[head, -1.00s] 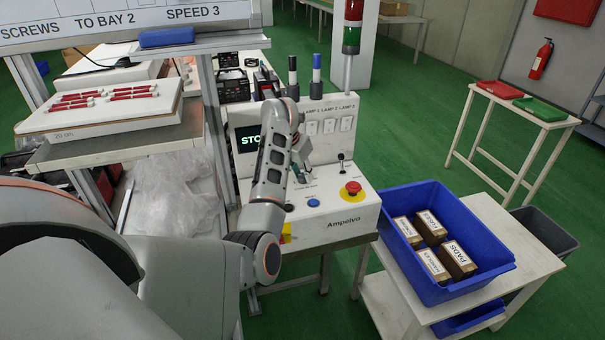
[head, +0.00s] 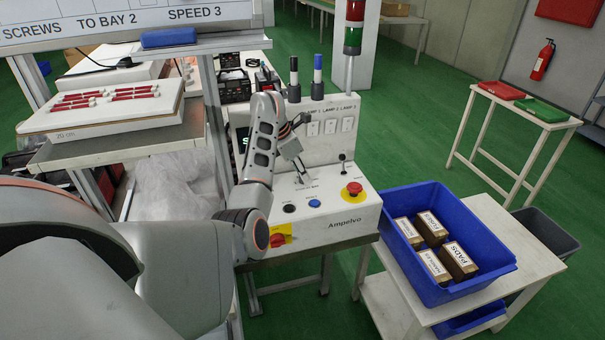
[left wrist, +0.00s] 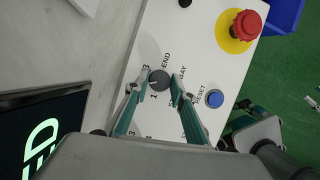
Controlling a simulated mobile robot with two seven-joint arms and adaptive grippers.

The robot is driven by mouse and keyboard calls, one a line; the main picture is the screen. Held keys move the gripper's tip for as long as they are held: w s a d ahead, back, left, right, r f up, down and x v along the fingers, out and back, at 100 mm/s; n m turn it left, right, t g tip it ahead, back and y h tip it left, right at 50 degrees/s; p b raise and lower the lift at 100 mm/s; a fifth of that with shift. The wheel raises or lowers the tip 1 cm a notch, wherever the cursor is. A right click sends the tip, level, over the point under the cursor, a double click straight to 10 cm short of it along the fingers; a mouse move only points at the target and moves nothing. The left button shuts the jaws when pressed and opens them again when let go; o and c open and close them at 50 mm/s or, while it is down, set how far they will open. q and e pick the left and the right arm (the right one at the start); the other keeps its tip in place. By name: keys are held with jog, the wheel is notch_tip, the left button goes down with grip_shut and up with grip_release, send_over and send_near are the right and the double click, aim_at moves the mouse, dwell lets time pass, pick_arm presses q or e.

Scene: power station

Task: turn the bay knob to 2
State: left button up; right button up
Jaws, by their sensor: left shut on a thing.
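The bay knob (left wrist: 159,80) is a dark grey round knob on the white panel, seen in the left wrist view beside the word BAY. A 3 and a 1 show near it; no 2 can be made out. My left gripper (left wrist: 159,84) is shut on this knob, one finger on each side. In the head view my left gripper (head: 303,172) points down onto the console top (head: 345,222), and the knob is hidden there. Where the knob points is too small to tell.
Close by on the console are a blue reset button (head: 315,203), a black button (head: 289,208), a red emergency stop (head: 354,188), a small black lever (head: 343,157) and a red switch on yellow (head: 278,240). A blue crate (head: 483,277) with boxes stands at right.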

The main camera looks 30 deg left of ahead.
dwell(0.3)
pick_arm(q)
jog(key=o, duration=1.1)
jog(key=v, duration=0.7)
jog(key=shift+r, duration=0.35)
jog(key=shift+s+f, duration=0.1)
